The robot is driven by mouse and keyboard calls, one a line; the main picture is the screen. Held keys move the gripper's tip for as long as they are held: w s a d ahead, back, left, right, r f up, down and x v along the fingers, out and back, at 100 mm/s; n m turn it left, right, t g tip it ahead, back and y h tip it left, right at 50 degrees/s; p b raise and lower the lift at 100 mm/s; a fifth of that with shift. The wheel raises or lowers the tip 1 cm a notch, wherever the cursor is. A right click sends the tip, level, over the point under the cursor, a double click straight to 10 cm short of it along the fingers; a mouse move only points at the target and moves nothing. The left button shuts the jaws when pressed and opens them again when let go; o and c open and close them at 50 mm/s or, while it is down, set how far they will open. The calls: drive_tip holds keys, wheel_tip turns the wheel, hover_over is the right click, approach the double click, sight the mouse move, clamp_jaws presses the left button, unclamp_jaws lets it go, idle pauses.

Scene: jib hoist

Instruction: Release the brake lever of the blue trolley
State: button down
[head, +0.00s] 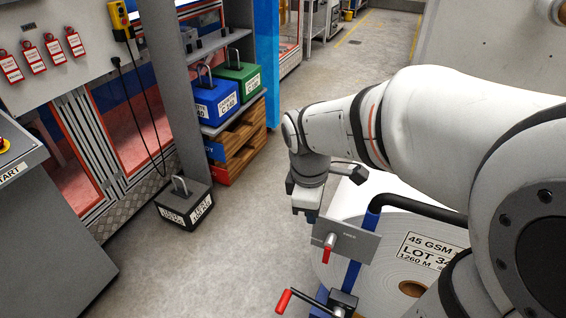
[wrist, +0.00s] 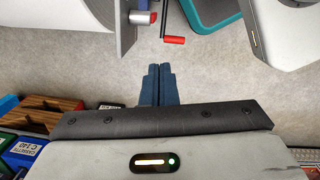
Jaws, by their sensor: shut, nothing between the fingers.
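The blue trolley (head: 352,275) stands at the lower middle of the head view, carrying a large white roll (head: 350,205). A grey plate (head: 352,243) on it bears a short red-tipped lever (head: 327,252), pointing down. A second, red-gripped lever (head: 284,300) sticks out low on the trolley. Which one is the brake lever I cannot tell for sure. In the wrist view a red grip on a black rod (wrist: 174,40) and a red-tipped metal pin (wrist: 145,17) show beyond the fingers.
A black block with a handle (head: 185,203) sits on the floor to the left. Blue (head: 215,101) and green (head: 240,80) blocks stand on a shelf. A control box with a START label (head: 14,170) is at far left. The floor between is clear.

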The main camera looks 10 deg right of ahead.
sight(329, 249)
drive_tip(key=w+a+f+n+g+h, duration=0.1)
drive_tip(key=w+a+f+n, duration=0.1)
drive_tip(key=n, duration=0.6)
drive_tip(key=w+a+f+n+g+h+b, duration=0.1)
drive_tip(key=w+f+n, duration=0.3)
drive_tip(key=n, duration=0.4)
drive_tip(key=shift+a+f+g, duration=0.3)
drive_tip(key=shift+a+f, duration=0.15)
drive_tip(key=shift+f, duration=0.2)
drive_tip(key=s+d+f, duration=0.4)
drive_tip(key=d+f, duration=0.2)
drive_tip(key=f, duration=0.3)
drive_tip(key=shift+s+d+f+b, duration=0.15)
drive_tip(key=shift+s+d+b, duration=0.1)
drive_tip(key=shift+b, duration=0.15)
drive_tip(key=shift+a, duration=0.1)
